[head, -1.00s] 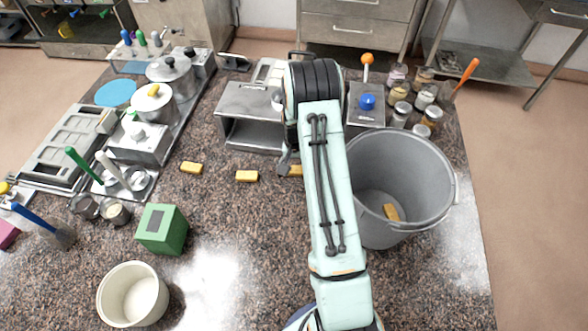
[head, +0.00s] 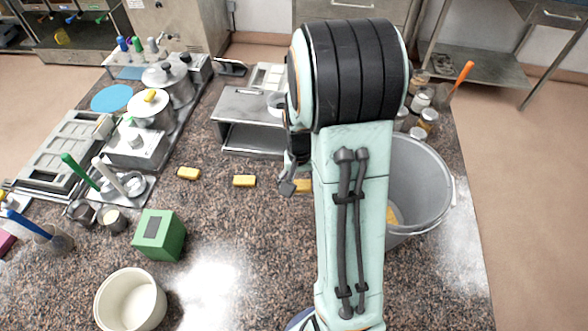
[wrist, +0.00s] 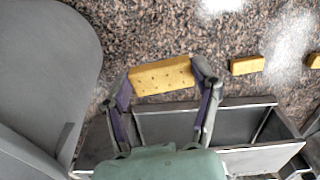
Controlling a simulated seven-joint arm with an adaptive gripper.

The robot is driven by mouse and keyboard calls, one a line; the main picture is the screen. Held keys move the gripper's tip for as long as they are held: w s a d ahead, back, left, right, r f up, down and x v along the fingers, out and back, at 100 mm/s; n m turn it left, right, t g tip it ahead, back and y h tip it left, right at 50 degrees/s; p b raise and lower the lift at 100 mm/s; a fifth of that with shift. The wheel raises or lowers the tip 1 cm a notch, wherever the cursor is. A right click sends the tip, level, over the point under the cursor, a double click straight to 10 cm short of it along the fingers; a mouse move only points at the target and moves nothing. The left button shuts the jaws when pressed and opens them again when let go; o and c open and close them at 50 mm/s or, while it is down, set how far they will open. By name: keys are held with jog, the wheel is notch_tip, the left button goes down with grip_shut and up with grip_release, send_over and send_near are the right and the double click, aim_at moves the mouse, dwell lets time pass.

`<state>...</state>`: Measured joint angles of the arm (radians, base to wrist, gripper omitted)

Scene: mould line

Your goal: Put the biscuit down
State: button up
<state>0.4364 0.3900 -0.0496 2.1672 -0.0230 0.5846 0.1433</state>
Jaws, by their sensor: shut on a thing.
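My gripper (wrist: 160,90) is shut on a yellow biscuit (wrist: 162,75), with one finger at each end of it. The biscuit looks larger than the other biscuits in the wrist view. Whether it touches the counter I cannot tell. In the head view my arm hides most of the gripper; a finger (head: 288,187) shows beside a partly hidden biscuit (head: 304,186), which looks like the held one. Two more biscuits lie on the speckled counter to its left, one nearer (head: 244,181) and one farther (head: 188,173).
A grey bucket (head: 425,165) stands right of my arm, with a biscuit (head: 391,216) inside; the bucket is close by in the wrist view (wrist: 40,70). A metal open-fronted box (head: 240,105) stands behind the biscuits. A green box (head: 160,235) and cream pot (head: 130,300) stand front left.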

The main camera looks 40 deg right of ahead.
notch_tip(320, 180, up, 12)
jog(key=s+a, duration=0.1)
jog(key=s, duration=0.2)
jog(key=shift+n, duration=0.6)
jog(key=d, duration=0.2)
jog(key=s+d, duration=0.1)
jog(key=d, duration=0.5)
jog(key=shift+s+d, duration=0.2)
jog(key=shift+s, duration=0.2)
jog(key=s+d+n, duration=0.1)
jog(key=s+d, duration=0.3)
jog(key=d, duration=0.2)
jog(key=f, duration=1.8)
jog(key=shift+d+f, duration=0.15)
jog(key=shift+d, duration=0.05)
jog(key=shift+f, duration=2.4)
